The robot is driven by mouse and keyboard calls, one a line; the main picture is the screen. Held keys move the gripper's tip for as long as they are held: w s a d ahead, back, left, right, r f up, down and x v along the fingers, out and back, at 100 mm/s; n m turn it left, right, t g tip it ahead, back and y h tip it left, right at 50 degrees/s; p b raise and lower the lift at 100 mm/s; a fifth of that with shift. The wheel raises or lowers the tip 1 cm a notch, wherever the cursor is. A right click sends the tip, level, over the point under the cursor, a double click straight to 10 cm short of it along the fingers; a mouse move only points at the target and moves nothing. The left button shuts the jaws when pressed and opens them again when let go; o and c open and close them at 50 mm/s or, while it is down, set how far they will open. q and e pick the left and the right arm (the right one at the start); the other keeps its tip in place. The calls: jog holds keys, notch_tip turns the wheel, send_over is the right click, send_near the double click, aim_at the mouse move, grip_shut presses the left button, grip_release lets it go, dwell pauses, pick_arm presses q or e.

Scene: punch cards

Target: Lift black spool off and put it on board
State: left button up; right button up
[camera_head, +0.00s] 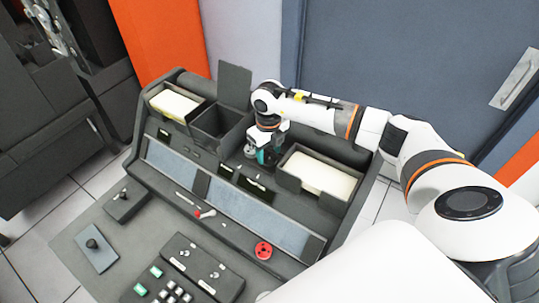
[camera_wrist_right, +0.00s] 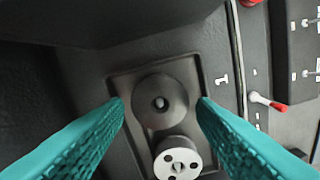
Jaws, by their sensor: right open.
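My right gripper (camera_head: 262,157) is over the recessed upper middle of the console, beside a card tray. Its two teal fingers also show in the right wrist view (camera_wrist_right: 160,120), spread wide apart and empty. Between them is the black spool (camera_wrist_right: 148,113), a dark round disc with a small light pin at its centre, in a recessed plate. A pale metal cylinder with dark holes (camera_wrist_right: 178,163) stands beside it, overlapping its edge in the picture. In the head view the gripper hides the spool. I cannot tell which surface is the board. My left gripper is not in view.
A tray of cards (camera_head: 172,103) is at left, an open dark box (camera_head: 213,122) in the middle, another card tray (camera_head: 318,175) at right. A red-tipped lever (camera_head: 206,213) sticks up on the front.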

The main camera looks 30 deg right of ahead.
jog(key=shift+f, duration=0.75)
jog(key=c, duration=0.7)
jog(key=shift+r, duration=0.15)
jog(key=shift+w+r, duration=0.1)
jog(key=shift+r, duration=6.85)
